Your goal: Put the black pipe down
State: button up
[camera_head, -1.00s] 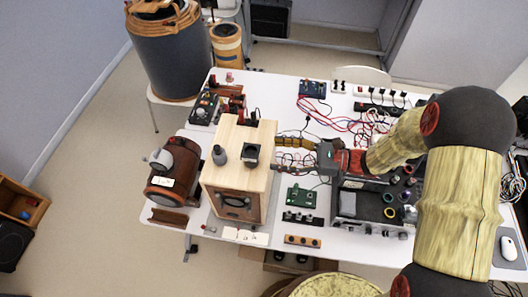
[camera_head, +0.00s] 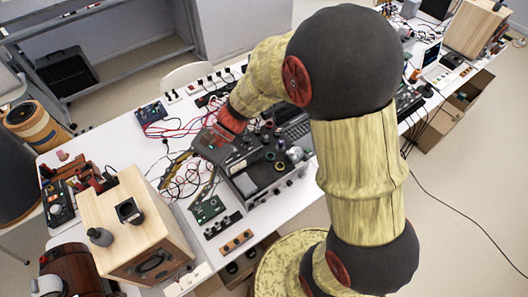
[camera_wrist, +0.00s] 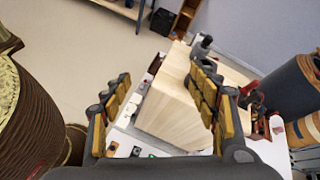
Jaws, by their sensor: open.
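My gripper (camera_head: 177,185) is open and empty, just right of the pale wooden speaker box (camera_head: 119,212). In the wrist view the box also shows (camera_wrist: 172,112) beyond and between my spread fingers (camera_wrist: 163,82). On the box top stands a short black piece with a dark opening (camera_head: 130,211), which may be the black pipe. Beside it stands a dark grey, rounded piece with a narrow neck (camera_head: 100,237). Both are apart from my gripper. A dark piece also shows on the box in the wrist view (camera_wrist: 201,47), but I cannot tell which one.
The white table (camera_head: 100,146) holds a grey instrument (camera_head: 262,178), a green circuit board (camera_head: 208,209) and tangled red cables (camera_head: 180,131) close to my gripper. A brown barrel-like object (camera_head: 70,272) is left of the box. A large dark drum (camera_wrist: 290,92) stands beyond the table.

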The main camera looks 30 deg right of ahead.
jog(key=s+d+r+n+t+h, duration=0.4)
jog(key=d+r+n+h, duration=0.1)
jog(key=d, duration=0.5)
jog(key=s+d+r+n+t+h, duration=0.3)
jog(key=d+r+n+t+h, duration=0.2)
jog(key=d, duration=0.5)
jog(key=shift+s+d+r+h, duration=0.25)
jog(key=shift+s+r+h, duration=0.1)
jog(key=shift+r+h, duration=0.55)
jog(key=shift+f, duration=0.1)
notch_tip(320, 180, down, 17)
jog(key=b, duration=1.7)
jog(key=shift+c, duration=0.4)
jog(key=shift+c, duration=0.6)
